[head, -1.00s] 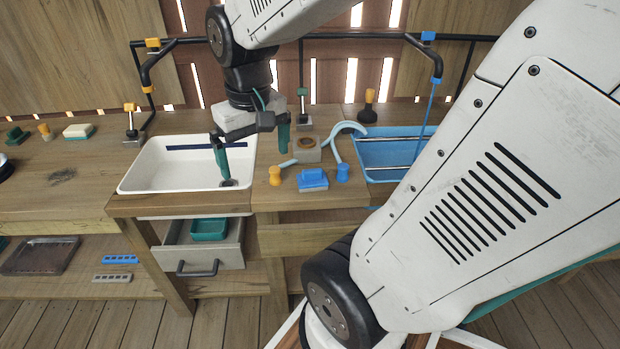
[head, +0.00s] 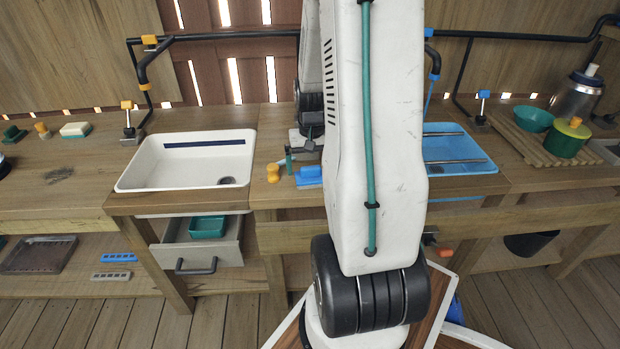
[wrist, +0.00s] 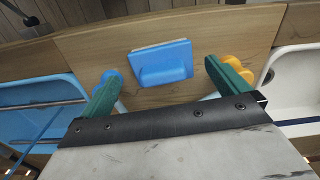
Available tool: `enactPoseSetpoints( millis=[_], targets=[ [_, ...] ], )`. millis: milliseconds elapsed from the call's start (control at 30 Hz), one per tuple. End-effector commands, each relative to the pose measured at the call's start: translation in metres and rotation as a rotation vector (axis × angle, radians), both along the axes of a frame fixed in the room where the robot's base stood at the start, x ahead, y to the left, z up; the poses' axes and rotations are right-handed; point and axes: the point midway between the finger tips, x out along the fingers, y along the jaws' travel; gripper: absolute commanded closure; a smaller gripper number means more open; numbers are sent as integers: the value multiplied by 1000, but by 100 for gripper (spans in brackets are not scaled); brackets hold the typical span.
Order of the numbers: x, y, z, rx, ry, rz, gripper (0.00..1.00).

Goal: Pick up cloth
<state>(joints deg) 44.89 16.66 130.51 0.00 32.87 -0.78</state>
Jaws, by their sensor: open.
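I cannot make out a cloth for sure in either view. My gripper (wrist: 161,72) is open and empty, its green fingers spread above the wooden counter between the two basins. In the head view my gripper (head: 303,157) is partly hidden by my arm. A blue block-like item with a pale edge (wrist: 163,63) lies ahead between the fingertips in the wrist view; it also shows in the head view (head: 308,176), partly behind my arm. A pale blue curved thing lies under the gripper, mostly hidden.
An orange knobbed item (head: 272,173) stands left of the blue block. A white basin (head: 130,180) is on the left, a blue basin (head: 465,160) on the right. A drawer (head: 228,255) below stands open. A green pot (head: 567,140) and teal bowl (head: 534,119) are far right.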

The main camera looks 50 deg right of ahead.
Motion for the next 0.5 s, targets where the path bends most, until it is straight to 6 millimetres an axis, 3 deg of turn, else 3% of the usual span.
enactPoseSetpoints(
  millis=[233,500],
  targets=[
    [5,-2,-36,1,1,1,0],
    [5,-3,-43,-1,-1,1,0]
  ],
)
